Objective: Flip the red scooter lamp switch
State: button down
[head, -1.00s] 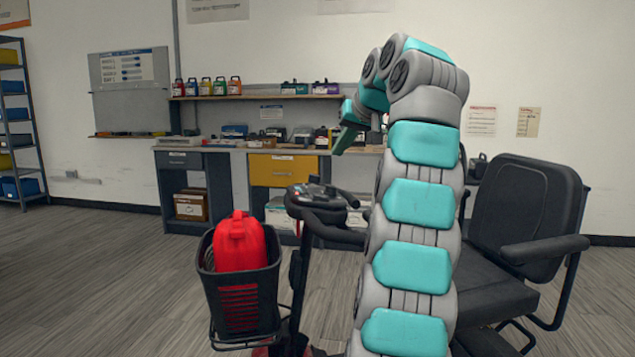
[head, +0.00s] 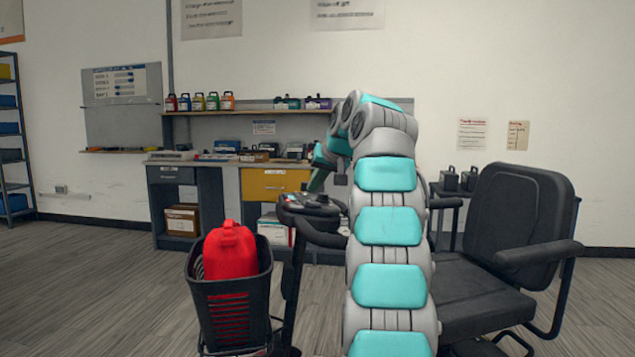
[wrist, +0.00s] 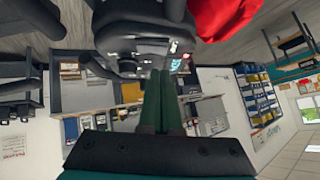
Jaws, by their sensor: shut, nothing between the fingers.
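The scooter's control console (head: 310,203) sits on the tiller behind the front basket. In the wrist view the dark console (wrist: 130,45) is at the top, with small light and cyan controls on it. I cannot make out which one is the lamp switch. My gripper (wrist: 161,76) has its green fingers together and empty, their tips close below the console's edge in that picture. I cannot tell whether they touch it. In the head view my gripper (head: 318,180) points down just above the console, partly hidden by my arm.
A black basket (head: 230,315) holding a red container (head: 230,252) is at the scooter's front. The black seat (head: 515,225) with armrests is at the right. A workbench (head: 220,160) with a yellow drawer stands behind. Open floor lies at the left.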

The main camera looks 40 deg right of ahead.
aim_at(310, 208)
jog(key=shift+w+a+f, duration=0.1)
jog(key=shift+a+f, duration=0.05)
jog(key=shift+f, duration=0.3)
jog(key=shift+w+a+f, duration=0.1)
jog(key=shift+f, duration=0.35)
jog(key=shift+f, duration=0.1)
jog(key=shift+a+f+b, duration=0.3)
jog(key=shift+f+b, duration=0.1)
jog(key=shift+b, duration=0.25)
jog(key=shift+d+r+h, duration=0.1)
jog(key=shift+r+h, duration=0.05)
jog(key=shift+h, duration=0.15)
jog(key=shift+d, duration=0.15)
jog(key=shift+s+d+p, duration=0.35)
jog(key=shift+d, duration=0.3)
